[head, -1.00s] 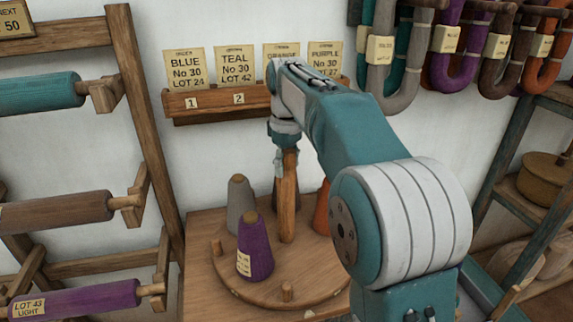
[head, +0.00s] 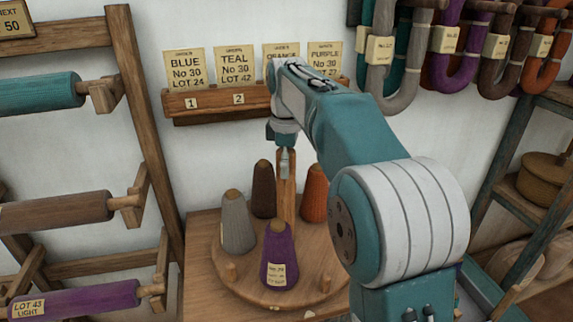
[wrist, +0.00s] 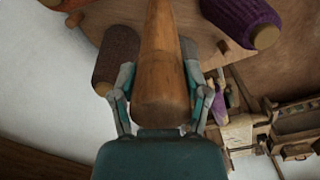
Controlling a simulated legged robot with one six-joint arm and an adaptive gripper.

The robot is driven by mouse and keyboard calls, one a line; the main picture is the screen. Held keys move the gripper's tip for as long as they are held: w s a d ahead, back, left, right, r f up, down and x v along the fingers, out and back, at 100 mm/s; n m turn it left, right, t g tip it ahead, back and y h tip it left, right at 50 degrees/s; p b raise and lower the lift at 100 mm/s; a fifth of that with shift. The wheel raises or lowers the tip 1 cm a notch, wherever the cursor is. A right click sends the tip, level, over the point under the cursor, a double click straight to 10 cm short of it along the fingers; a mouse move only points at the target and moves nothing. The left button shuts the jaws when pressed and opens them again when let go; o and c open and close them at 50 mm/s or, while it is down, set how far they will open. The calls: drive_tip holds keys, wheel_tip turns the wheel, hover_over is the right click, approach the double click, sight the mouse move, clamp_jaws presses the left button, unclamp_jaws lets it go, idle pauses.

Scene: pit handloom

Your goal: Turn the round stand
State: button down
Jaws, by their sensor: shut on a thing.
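The round stand (head: 243,277) is a wooden disc on a wooden table, with short pegs near its rim and a tall wooden post (head: 286,212) at its middle. My gripper (head: 284,165) is shut on the top of the post; in the wrist view its fingers lie on both sides of the post (wrist: 160,75). Around the post stand a purple cone (head: 279,257) with a label in front, a grey cone (head: 236,225) at left, a dark brown cone (head: 264,190) behind and an orange cone (head: 314,196) at right. My arm may hide more of the stand's right side.
A card rack (head: 215,103) with labelled cards is on the wall behind. A wooden frame (head: 148,140) with teal, brown and purple rollers stands at left. Yarn hanks (head: 395,60) hang at upper right above a shelf (head: 530,205).

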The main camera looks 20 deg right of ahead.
drive_tip(key=shift+f+n, duration=0.15)
drive_tip(key=shift+n, duration=0.7)
drive_tip(key=shift+f+n, duration=0.15)
drive_tip(key=shift+n, duration=1.2)
drive_tip(key=shift+c, duration=0.4)
unclamp_jaws()
drive_tip(key=shift+w, duration=0.1)
drive_tip(key=shift+r, duration=0.1)
drive_tip(key=shift+r, duration=0.1)
wheel_tip(320, 180, up, 12)
drive_tip(key=shift+w+f, duration=0.15)
